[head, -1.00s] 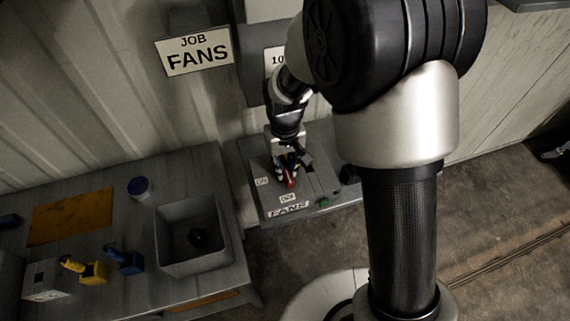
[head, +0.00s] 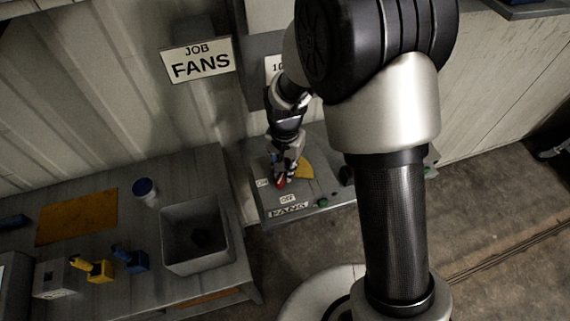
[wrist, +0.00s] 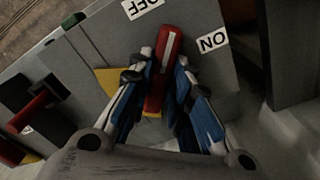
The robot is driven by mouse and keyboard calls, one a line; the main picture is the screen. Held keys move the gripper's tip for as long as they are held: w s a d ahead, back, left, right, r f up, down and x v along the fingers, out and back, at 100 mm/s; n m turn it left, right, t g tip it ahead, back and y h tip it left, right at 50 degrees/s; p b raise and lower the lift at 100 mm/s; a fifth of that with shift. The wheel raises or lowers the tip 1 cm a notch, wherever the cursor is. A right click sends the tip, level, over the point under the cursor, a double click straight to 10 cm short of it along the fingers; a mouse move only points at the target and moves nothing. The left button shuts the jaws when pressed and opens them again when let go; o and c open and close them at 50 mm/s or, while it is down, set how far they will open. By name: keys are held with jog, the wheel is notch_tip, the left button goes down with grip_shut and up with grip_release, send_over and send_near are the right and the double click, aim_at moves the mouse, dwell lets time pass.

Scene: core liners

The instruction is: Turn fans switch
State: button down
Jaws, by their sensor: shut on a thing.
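The fans switch has a red handle (head: 281,184) on a grey panel (head: 325,190) marked FANS. In the wrist view the red handle (wrist: 167,45) has a pale stripe and lies between my fingers. It points between the OFF label (wrist: 141,7) and the ON label (wrist: 213,41). In the head view the ON label (head: 263,183) is left of the handle and the OFF label (head: 288,198) is just below right. My gripper (head: 281,175) is shut on the handle; it also shows in the wrist view (wrist: 162,65). A yellow plate (head: 304,168) shows beside it.
A FANS sign (head: 198,62) hangs on the wall. A bench at left holds a grey bin (head: 165,246), a blue-lidded jar (head: 144,188) and blue and yellow items. A green button (head: 322,202) sits on the panel. Another red lever (wrist: 36,107) shows in the wrist view.

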jog(key=m+p, duration=0.1)
jog(key=m, duration=0.4)
jog(key=shift+r, duration=0.1)
jog(key=shift+m+p, duration=0.6)
jog(key=shift+m, duration=1.8)
jog(key=c, duration=1.5)
grip_release()
notch_tip(320, 180, up, 12)
jog(key=shift+f, duration=0.1)
